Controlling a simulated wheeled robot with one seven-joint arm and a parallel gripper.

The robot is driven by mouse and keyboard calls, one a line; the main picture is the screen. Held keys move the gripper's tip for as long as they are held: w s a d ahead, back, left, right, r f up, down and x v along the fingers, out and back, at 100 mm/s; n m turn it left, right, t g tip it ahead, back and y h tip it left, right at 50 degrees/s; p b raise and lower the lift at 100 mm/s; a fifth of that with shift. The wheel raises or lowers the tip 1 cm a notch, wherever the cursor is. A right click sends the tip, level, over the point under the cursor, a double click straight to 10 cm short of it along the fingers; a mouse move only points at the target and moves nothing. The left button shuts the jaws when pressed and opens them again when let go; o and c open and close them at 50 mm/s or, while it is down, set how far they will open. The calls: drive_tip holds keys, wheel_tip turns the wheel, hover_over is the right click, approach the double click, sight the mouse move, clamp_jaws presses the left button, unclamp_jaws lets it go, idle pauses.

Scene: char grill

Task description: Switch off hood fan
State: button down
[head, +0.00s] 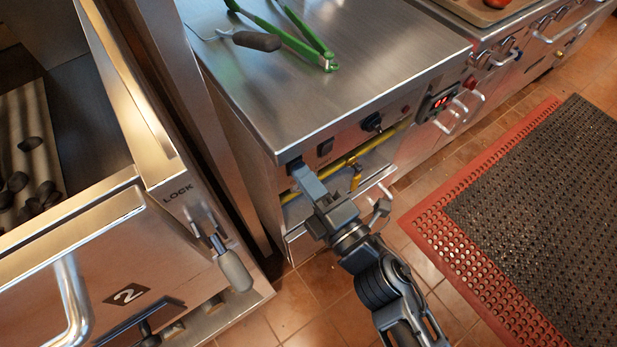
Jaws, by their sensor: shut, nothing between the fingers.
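A steel control panel (350,128) runs along the front edge of the counter in the head view. It carries a small dark switch (325,148), a black knob (372,122) and a small red light (405,109). My gripper (296,168) is shut and empty. Its tip is at the left end of this panel, left of the dark switch, and hides the panel behind it. I cannot tell whether the tip touches the panel. The labels are too small to read, so I cannot tell which control is the hood fan's.
Green tongs (290,38) and a dark-handled tool (257,41) lie on the steel counter (300,95). A yellow pipe (345,162) runs below the panel. A red display (440,100) is further right. A mat (530,190) covers floor at right.

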drive_tip(key=shift+w+a+r, duration=0.1)
drive_tip(key=shift+w+r, duration=0.05)
drive_tip(key=shift+w, duration=0.05)
drive_tip(key=v, duration=0.8)
drive_tip(key=shift+b, duration=0.4)
drive_tip(key=s+d+r+m+h, duration=0.3)
drive_tip(key=s+d+m, duration=0.2)
drive_tip(key=s+m, duration=0.3)
drive_tip(key=s+d+r+m+h+p, duration=0.1)
drive_tip(key=s+d+r+m+h, duration=0.3)
drive_tip(key=s+d+m, duration=0.2)
drive_tip(key=s+d+r+m+g+h+p, duration=0.1)
drive_tip(key=s+d+r+m+h, duration=0.2)
drive_tip(key=s+d+m, duration=0.3)
drive_tip(key=s+m, duration=0.4)
drive_tip(key=shift+r+m+h, duration=0.4)
